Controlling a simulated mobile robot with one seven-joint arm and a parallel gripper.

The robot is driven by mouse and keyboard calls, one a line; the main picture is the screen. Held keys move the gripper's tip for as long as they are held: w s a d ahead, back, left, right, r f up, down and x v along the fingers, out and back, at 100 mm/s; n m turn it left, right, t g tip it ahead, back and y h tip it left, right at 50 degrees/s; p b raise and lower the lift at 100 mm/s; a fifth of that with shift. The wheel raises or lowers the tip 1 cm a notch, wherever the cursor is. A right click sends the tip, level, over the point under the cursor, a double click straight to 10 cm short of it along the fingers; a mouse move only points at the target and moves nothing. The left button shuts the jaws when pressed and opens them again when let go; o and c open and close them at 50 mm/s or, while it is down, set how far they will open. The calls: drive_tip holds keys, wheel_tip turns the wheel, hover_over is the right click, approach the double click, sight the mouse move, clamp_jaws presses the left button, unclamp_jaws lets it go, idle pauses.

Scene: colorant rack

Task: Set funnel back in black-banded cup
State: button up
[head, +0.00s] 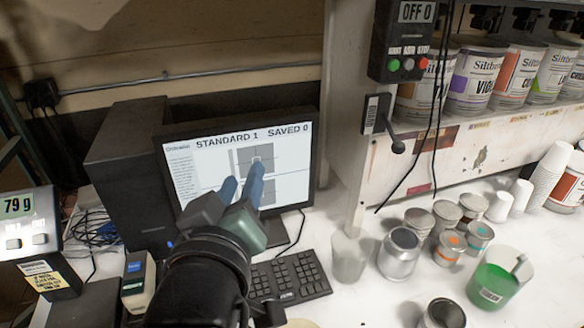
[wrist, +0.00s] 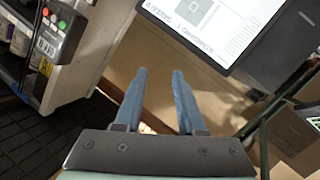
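My gripper (head: 243,190) is raised in front of the monitor in the head view. Its two blue fingers (wrist: 160,76) are apart with nothing between them in the wrist view. I cannot make out a funnel for sure in either view. No cup with a clear black band can be picked out. A metal cup (head: 398,257) stands open on the white bench, right of a translucent cup (head: 349,262). A dark-mouthed cup (head: 443,316) is cut off by the bottom edge of the head view. My gripper is well left of these cups and touches none.
A monitor (head: 290,150), keyboard (head: 300,278) and scale display (head: 25,220) are near my arm. Several small tins (head: 447,245), a green container (head: 494,285) and stacked white cups (head: 552,166) crowd the right bench. A control box (head: 402,40) hangs on the rack post.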

drive_tip(key=s+d+r+m+t, duration=0.2)
drive_tip(key=s+r+t, duration=0.1)
drive_tip(key=r, duration=0.6)
drive_tip(key=s+d+r+m+t, duration=0.2)
drive_tip(key=s+r+t, duration=0.1)
drive_tip(key=r, duration=0.6)
drive_tip(key=s+d+r+m+t, duration=0.1)
drive_tip(key=r+t, duration=0.4)
drive_tip(key=r, duration=0.5)
drive_tip(key=shift+s+d+m+y, duration=0.3)
drive_tip(key=shift+s+d+m, duration=0.1)
drive_tip(key=shift+s+d, duration=0.65)
drive_tip(key=shift+s+a, duration=0.1)
drive_tip(key=shift+a, duration=0.05)
wheel_tip(320, 180, down, 4)
drive_tip(key=b, duration=0.3)
drive_tip(key=shift+b, duration=0.4)
